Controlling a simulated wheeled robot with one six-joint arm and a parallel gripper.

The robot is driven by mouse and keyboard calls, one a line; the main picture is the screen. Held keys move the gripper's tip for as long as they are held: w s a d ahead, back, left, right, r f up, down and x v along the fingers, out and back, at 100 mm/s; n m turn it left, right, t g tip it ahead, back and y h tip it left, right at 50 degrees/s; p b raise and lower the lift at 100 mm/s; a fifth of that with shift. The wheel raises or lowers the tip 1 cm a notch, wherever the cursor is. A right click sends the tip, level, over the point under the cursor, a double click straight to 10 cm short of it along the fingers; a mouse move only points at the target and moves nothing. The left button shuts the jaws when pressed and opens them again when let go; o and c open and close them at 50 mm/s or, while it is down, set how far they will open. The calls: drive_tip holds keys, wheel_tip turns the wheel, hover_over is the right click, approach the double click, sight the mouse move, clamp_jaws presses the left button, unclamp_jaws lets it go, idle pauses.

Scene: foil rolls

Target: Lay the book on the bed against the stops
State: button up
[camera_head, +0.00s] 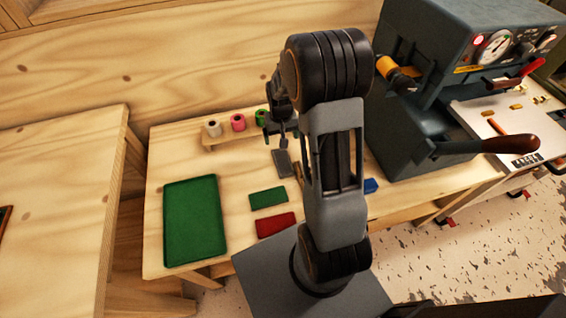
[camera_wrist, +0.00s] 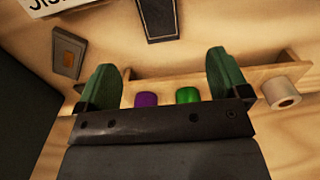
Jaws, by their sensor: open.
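Flat book-like slabs lie on the wooden bench: a green one (camera_head: 268,198), a red one (camera_head: 276,224) and a grey one (camera_head: 282,163); part of a blue one (camera_head: 371,186) shows beside my arm. Which is the task's book, I cannot tell. My gripper (camera_head: 281,132) is over the back of the bench, near the grey slab. In the wrist view its two green fingertips (camera_wrist: 166,80) stand wide apart with nothing between them. The press (camera_head: 440,80) stands at the right; a pale surface (camera_head: 490,115) beside it carries small brass pieces. The bed and stops are not clearly distinguishable.
A wooden rack (camera_head: 220,139) holds a white roll (camera_head: 213,128), a pink roll (camera_head: 238,122) and a green roll (camera_head: 261,117). The wrist view also shows a purple roll (camera_wrist: 146,99). A green tray (camera_head: 194,220) lies at left. The press's handle (camera_head: 500,144) juts out rightward.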

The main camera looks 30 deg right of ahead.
hover_over(282, 159)
wheel_tip(282, 159, down, 7)
drive_tip(key=shift+a+f, duration=0.1)
drive_tip(key=shift+f, duration=0.05)
drive_tip(key=shift+f+p, duration=0.65)
drive_tip(key=shift+f, duration=2)
drive_tip(key=c, duration=1.1)
drive_tip(key=shift+r, duration=0.15)
